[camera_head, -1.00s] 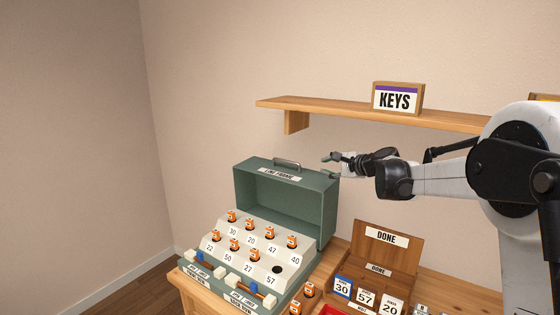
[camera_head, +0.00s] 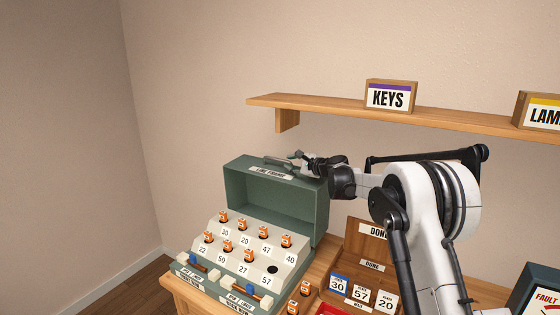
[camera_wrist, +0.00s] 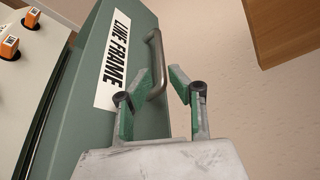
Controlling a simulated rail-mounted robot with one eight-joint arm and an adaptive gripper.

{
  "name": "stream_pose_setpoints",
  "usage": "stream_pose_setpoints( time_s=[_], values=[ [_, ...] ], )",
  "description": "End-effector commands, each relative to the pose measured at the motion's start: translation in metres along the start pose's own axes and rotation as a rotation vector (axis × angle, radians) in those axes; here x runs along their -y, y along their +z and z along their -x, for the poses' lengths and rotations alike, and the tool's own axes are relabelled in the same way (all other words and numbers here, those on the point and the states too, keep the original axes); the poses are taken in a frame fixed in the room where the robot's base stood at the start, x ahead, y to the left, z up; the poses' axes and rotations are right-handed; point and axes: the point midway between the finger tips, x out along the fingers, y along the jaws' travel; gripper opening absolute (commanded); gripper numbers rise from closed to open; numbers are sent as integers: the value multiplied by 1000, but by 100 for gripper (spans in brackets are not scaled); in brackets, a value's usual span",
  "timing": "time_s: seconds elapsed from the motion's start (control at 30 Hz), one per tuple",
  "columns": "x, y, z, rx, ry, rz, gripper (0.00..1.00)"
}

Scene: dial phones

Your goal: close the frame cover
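The green frame cover (camera_head: 313,207), labelled LINE FRAME, stands raised at the back of the line frame (camera_head: 205,240). Its grey handle (camera_head: 280,165) is on top. My gripper (camera_head: 297,156) is at the handle's right end. In the wrist view, the handle (camera_wrist: 160,48) lies just ahead of and between the fingertips of my gripper (camera_wrist: 162,74). The fingers are apart with a gap between the tips; no firm grip shows. Whether one finger touches the handle I cannot tell.
Orange keyed plugs (camera_head: 247,241) stand on the numbered panel. A wooden DONE box (camera_head: 364,237) with number cards is to the right. A shelf (camera_head: 340,112) with a KEYS sign (camera_head: 390,96) runs above my arm. The wall is behind.

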Motion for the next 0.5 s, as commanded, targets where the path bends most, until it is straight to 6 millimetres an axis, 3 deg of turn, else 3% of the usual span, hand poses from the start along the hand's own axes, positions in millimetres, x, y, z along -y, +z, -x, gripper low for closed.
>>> stream_pose_setpoints(
  time_s=[0.3, 0.5],
  values=[
    [0, 1, -45, 1, 1, 0, 19],
    [1, 0, -62, -1, 0, 0, 19]
  ],
)
